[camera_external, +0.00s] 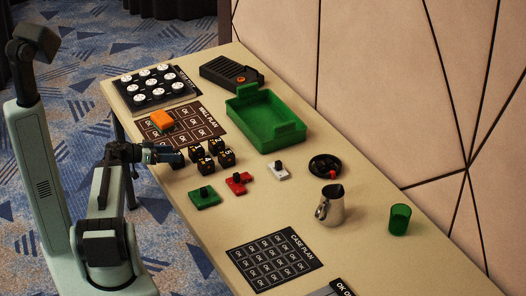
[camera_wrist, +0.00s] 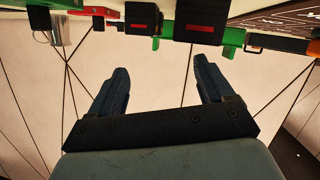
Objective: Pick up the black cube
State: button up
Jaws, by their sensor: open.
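Several black cubes with pale numbers stand in a tight cluster on the table, among them a front one (camera_external: 205,163) and a right one (camera_external: 227,159). My gripper (camera_external: 178,155) is at the left side of the cluster, low over the table's near edge; whether it touches a cube cannot be told. In the wrist view, which looks upside down, my gripper (camera_wrist: 162,70) has its two fingers apart with nothing between them. Two black cubes with red marks, a larger one (camera_wrist: 199,17) and a smaller one (camera_wrist: 143,17), show beyond the fingertips at the top edge.
A metal jug (camera_external: 331,208) and green cup (camera_external: 399,220) stand right.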

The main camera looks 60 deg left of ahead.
jog(key=s+a+m+y, duration=0.1)
jog(key=s+a+y, duration=0.15)
jog(key=s, duration=0.65)
jog(key=shift+a+f+x, duration=0.1)
jog(key=shift+f+x, duration=0.1)
jog(key=shift+x, duration=2.1)
jog(key=shift+a+f+x, duration=0.1)
jog(key=shift+f+x, duration=0.1)
jog(key=shift+x, duration=2.05)
jog(key=shift+a+f+x, duration=0.1)
jog(key=shift+f+x, duration=0.1)
jog(key=shift+x, duration=2.1)
jog(key=shift+s, duration=0.2)
jog(key=shift+c, duration=0.4)
jog(key=c, duration=1)
jog(key=shift+r, duration=0.1)
